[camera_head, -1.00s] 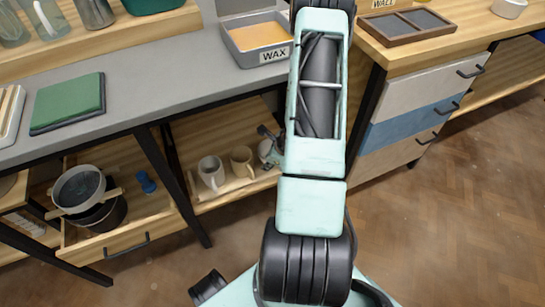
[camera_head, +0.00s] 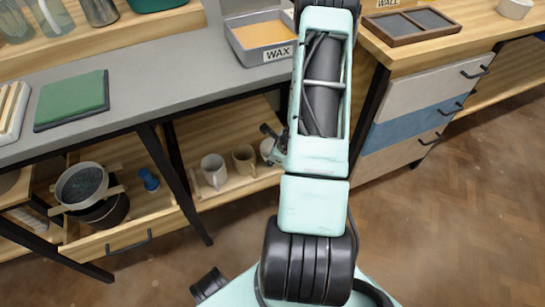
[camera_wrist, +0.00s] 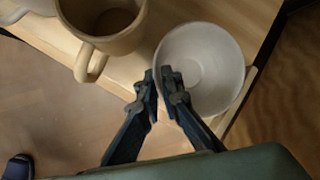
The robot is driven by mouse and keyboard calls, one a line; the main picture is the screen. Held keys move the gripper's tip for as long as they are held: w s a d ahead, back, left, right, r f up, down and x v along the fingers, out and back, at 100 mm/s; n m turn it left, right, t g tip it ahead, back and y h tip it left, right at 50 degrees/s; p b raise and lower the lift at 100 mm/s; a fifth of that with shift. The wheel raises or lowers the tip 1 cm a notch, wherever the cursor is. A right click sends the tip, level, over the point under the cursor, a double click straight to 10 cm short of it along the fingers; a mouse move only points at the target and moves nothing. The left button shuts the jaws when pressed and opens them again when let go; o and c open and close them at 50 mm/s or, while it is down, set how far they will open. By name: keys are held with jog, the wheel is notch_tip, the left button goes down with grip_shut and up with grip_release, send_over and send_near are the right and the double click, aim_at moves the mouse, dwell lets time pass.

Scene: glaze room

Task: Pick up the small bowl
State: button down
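The small bowl (camera_wrist: 203,70) is pale grey-white and round. It stands upright at the right end of a wooden board on the low shelf. My gripper (camera_wrist: 159,78) is at its left rim in the wrist view. The dark fingers are close together with the rim between them, one finger over the inside and one outside; they look shut on the wall. In the head view the bowl (camera_head: 267,149) is partly hidden behind my arm, and the fingertips cannot be made out clearly.
A tan mug (camera_wrist: 105,42) stands close to the left of the bowl, with a white mug (camera_head: 213,170) further left. The grey worktop (camera_head: 150,92) overhangs the shelf. An open drawer (camera_head: 128,238) lies to the left; drawer fronts (camera_head: 415,120) stand to the right.

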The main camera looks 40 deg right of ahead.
jog(key=shift+r, duration=0.4)
notch_tip(320, 180, up, 2)
jog(key=shift+r+p, duration=0.2)
jog(key=shift+p, duration=0.5)
jog(key=s+a+r+p, duration=0.2)
jog(key=s+r, duration=0.7)
jog(key=s, duration=0.5)
jog(key=shift+r+p, duration=0.35)
jog(key=shift+p, duration=0.15)
